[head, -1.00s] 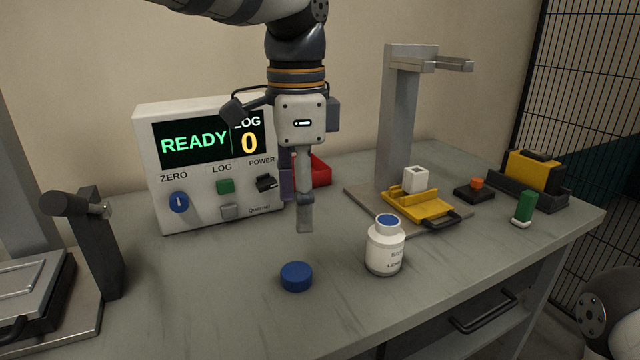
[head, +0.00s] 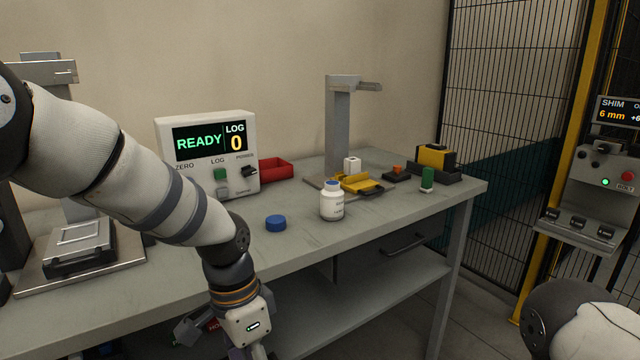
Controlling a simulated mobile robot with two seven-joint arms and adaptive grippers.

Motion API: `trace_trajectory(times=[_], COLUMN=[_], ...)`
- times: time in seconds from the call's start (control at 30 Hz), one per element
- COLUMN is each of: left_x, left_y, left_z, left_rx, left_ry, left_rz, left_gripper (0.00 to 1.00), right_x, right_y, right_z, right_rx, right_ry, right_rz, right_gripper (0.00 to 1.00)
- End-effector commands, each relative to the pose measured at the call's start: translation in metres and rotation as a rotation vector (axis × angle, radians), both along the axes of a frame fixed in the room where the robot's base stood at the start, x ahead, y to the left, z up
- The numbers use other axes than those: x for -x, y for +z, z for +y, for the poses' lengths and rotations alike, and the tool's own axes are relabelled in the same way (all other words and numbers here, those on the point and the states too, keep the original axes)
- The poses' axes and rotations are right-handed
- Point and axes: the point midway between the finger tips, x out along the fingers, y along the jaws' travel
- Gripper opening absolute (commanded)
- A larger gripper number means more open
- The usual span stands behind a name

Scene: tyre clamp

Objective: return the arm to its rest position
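My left arm (head: 150,185) comes in from the left and bends downward in front of the table's front edge. My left gripper (head: 252,350) hangs low at the bottom of the view. Its fingers are mostly cut off by the frame edge, so I cannot tell whether they are open or shut. Part of my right arm (head: 585,320) shows at the lower right; its gripper is out of view.
On the workbench (head: 300,243) stand a READY console (head: 207,155), a blue cap (head: 276,223), a white bottle (head: 332,206) with a blue top, a grey stand (head: 338,130) with a yellow cradle (head: 368,182), and a red bin (head: 276,170). A control panel (head: 600,180) stands right.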

Motion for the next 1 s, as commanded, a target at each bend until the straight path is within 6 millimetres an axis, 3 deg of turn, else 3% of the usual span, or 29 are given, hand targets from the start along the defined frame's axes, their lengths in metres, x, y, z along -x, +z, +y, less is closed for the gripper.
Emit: trace_trajectory(times=[0.03, 0.1, 0.17, 0.23, 0.3, 0.4, 0.5, 0.63, 1.0], left_x=[0.025, 0.065, 0.107, 0.163, 0.222, 0.294, 0.341, 0.364, 0.363], left_y=[-0.041, -0.096, -0.136, -0.174, -0.198, -0.209, -0.204, -0.198, -0.198], left_z=[0.005, 0.015, 0.026, 0.043, 0.063, 0.092, 0.113, 0.126, 0.126], left_rx=[0.007, 0.013, 0.006, -0.02, -0.065, -0.143, -0.209, -0.246, -0.246], left_ry=[0.068, 0.195, 0.313, 0.459, 0.6, 0.767, 0.872, 0.928, 0.932], left_rz=[0.045, 0.087, 0.122, 0.158, 0.184, 0.199, 0.195, 0.182, 0.177], left_gripper=[0.58, 0.58, 0.58, 0.58, 0.58, 0.58, 0.58, 0.58, 0.58], right_x=[0.001, 0.001, 0.002, 0.002, 0.002, 0.002, 0.001, 0.002, 0.002], right_y=[0.0, 0.0, 0.001, 0.001, 0.001, 0.001, 0.001, 0.001, 0.001], right_z=[0.0, 0.0, 0.0, 0.0, 0.0, 0.0, 0.0, 0.0, 0.0], right_rx=[0.0, 0.0, 0.0, 0.0, 0.0, 0.0, 0.0, 0.0, 0.0], right_ry=[0.0, 0.0, 0.0, 0.0, 0.0, 0.0, 0.0, 0.0, 0.0], right_rz=[0.002, 0.003, 0.004, 0.005, 0.005, 0.004, 0.003, 0.003, 0.004], right_gripper=[0.66, 0.66, 0.66, 0.66, 0.66, 0.66, 0.66, 0.66, 0.66])
